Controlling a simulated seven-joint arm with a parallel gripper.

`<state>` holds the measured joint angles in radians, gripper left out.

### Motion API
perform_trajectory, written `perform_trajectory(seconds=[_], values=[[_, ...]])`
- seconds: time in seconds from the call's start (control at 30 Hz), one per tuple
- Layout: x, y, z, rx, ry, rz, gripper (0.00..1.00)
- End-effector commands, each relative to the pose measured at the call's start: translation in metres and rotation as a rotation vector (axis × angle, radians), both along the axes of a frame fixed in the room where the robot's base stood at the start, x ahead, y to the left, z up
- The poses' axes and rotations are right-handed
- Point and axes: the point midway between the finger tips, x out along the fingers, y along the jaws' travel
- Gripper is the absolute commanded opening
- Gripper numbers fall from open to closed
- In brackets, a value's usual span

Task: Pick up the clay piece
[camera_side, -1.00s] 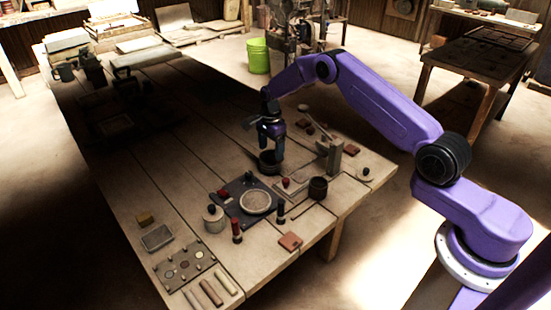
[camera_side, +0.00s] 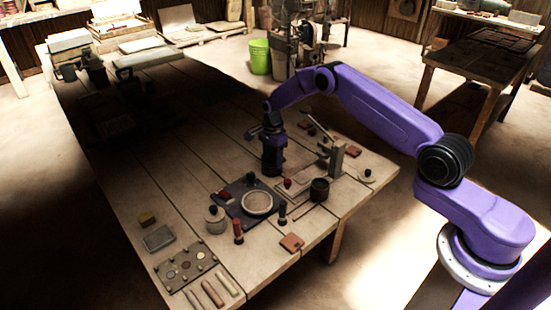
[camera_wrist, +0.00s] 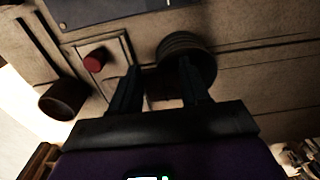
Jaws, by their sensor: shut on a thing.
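My gripper (camera_side: 272,170) is low over the table, among the tools, pointing down. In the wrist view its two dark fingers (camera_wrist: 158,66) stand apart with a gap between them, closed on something. A small brownish patch (camera_wrist: 163,102) shows between the fingers; I take it for the clay piece, mostly hidden and too dark to make out clearly. A dark round pot (camera_wrist: 190,45) lies at the right fingertip, partly covered by it. In the side view the gripper hides the pot's place.
A red knob (camera_side: 287,183) on a pale plate and a dark cup (camera_side: 320,190) stand to the right. A dark board with a round pale disc (camera_side: 257,203) lies in front. A post (camera_side: 337,158) stands right. The table's left middle is clear.

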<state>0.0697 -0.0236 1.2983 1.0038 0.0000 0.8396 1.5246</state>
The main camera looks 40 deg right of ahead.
Motion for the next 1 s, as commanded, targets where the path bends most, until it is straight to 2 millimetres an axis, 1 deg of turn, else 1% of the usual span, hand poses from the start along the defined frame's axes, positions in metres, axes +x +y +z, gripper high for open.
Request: perform_trajectory(seconds=[0.17,0.23,0.33,0.4,0.57,0.67,0.87,1.0], values=[[0.0,0.0,0.005,0.0,-0.001,0.0,0.11],[0.001,0.0,0.011,0.0,-0.001,0.0,0.11],[0.001,0.0,0.022,0.0,-0.001,0.0,0.11],[0.001,0.0,0.033,0.0,-0.003,0.0,0.11],[-0.014,0.001,0.049,0.0,-0.001,0.0,0.11],[-0.025,0.001,0.063,0.0,-0.001,0.0,0.11],[-0.052,0.003,0.094,0.0,-0.002,0.0,0.11],[-0.075,0.004,0.102,0.0,0.001,0.0,0.11]])
